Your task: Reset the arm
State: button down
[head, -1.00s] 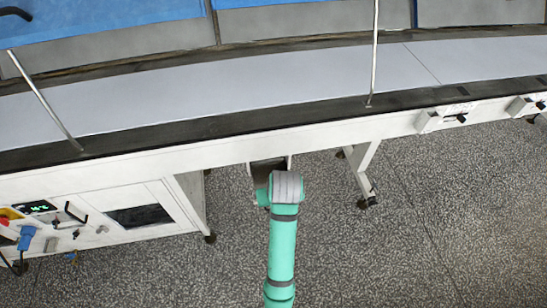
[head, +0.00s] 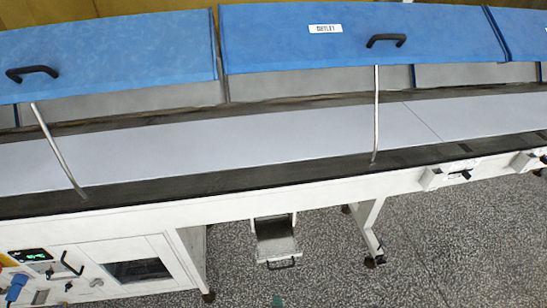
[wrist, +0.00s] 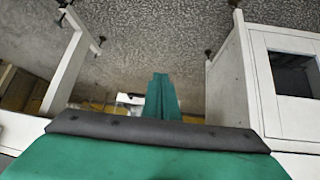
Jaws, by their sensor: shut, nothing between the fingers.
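My gripper (wrist: 160,80) shows in the wrist view as two green fingers pressed together, with nothing between them. Behind the fingers is a dark grey bar with bolts on a green body. In the head view my gripper is not seen; only a small green bit of my arm shows at the bottom edge. In the wrist view the fingers stand in the gap between two white machine legs, apart from both.
A long white machine with a pale belt (head: 250,133) crosses the head view. A control panel (head: 40,262) is at lower left. Speckled floor (head: 440,240) is open at right.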

jog(key=s+r+t, duration=0.3)
jog(key=s+r, duration=0.4)
jog(key=s, duration=0.3)
jog(key=s+a+r+t, duration=0.1)
jog(key=s+r+t, duration=0.2)
jog(key=s+r, duration=0.4)
jog(key=s, duration=0.3)
jog(key=shift+s+r+m+t, duration=0.25)
jog(key=shift+s+m+t, duration=0.05)
jog(key=shift+s, duration=0.1)
